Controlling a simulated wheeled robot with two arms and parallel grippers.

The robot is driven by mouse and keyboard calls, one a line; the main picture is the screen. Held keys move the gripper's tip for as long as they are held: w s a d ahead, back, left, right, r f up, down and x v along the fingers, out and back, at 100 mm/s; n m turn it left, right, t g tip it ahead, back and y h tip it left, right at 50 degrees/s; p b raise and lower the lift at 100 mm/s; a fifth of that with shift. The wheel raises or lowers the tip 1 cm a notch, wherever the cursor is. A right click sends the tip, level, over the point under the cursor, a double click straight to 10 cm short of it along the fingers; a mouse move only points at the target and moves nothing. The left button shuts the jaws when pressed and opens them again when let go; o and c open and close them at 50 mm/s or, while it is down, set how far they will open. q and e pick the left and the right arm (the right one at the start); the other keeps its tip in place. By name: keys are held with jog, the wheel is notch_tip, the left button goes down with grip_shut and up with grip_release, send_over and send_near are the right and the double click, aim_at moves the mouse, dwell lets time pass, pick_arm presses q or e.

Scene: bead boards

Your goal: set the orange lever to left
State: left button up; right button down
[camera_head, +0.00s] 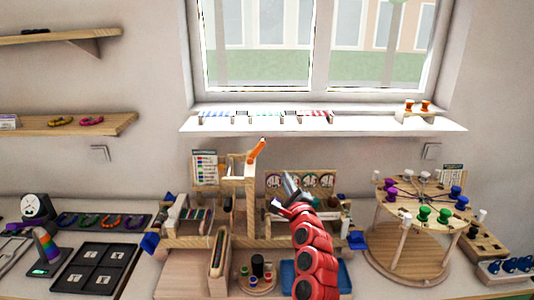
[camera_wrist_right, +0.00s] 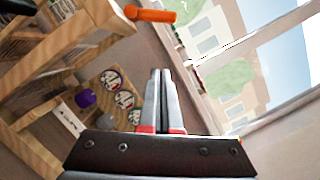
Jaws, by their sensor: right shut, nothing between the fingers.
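The orange lever (camera_head: 257,151) stands at the top of a wooden post on the bench, its upper end tilted to the right in the head view. In the right wrist view the orange lever (camera_wrist_right: 150,15) shows at the top, left of the fingers. My right gripper (camera_head: 285,178) is shut and empty, below and to the right of the lever, apart from it. In the right wrist view its fingers (camera_wrist_right: 160,75) lie side by side with nothing between them. My left gripper is not in view.
The wooden frame (camera_head: 250,210) carries the lever. A round two-tier stand (camera_head: 420,200) with coloured spools is at the right. A white window sill (camera_head: 330,124) runs behind and above. Black trays (camera_head: 92,268) lie at the left.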

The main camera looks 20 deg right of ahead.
aim_at(256, 151)
jog(key=shift+s, duration=0.1)
jog(key=w+a+r+p, duration=0.2)
jog(key=w+r+p, duration=0.1)
jog(key=w+p, duration=0.4)
jog(key=w, duration=0.3)
jog(key=shift+w+r, duration=0.4)
jog(key=shift+a+f, duration=0.1)
jog(key=shift+a, duration=0.1)
